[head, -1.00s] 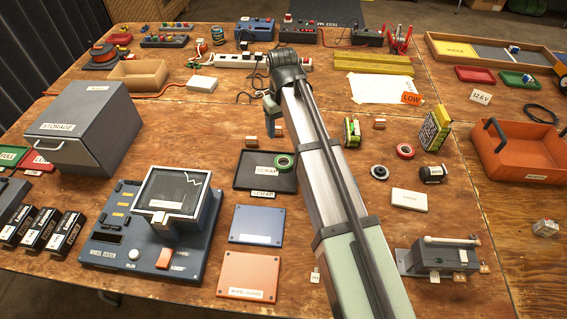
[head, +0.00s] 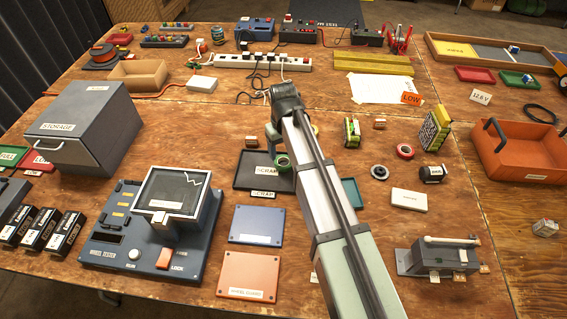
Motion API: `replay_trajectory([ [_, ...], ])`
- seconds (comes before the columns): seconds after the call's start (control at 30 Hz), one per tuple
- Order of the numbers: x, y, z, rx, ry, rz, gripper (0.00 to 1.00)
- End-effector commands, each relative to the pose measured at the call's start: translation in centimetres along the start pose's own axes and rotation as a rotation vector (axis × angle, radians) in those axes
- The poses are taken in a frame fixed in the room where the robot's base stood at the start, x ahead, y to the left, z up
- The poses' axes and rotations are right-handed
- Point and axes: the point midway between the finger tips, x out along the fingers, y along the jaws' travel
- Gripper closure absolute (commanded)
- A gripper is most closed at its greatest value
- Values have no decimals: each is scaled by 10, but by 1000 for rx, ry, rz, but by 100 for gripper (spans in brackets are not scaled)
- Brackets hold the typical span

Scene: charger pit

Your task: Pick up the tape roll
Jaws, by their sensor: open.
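A red ring-shaped roll (head: 404,151) and a dark ring-shaped roll (head: 379,172) lie flat on the table to the right of my arm.
A blue plate (head: 257,224) and a red plate (head: 248,275) lie in front of the scrap tray. The wheel tester (head: 112,240) stands to the left, the grey storage box (head: 85,128) behind it. A white power strip (head: 235,62) with cables lies at the back.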

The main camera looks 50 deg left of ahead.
Motion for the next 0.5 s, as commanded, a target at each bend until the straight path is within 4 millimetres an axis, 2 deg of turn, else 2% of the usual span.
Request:
replay_trajectory([
  [0.3, 38, 0, 3, 0, -2, 0, 33],
  [0.5, 47, 0, 3, 0, 0, 0, 33],
])
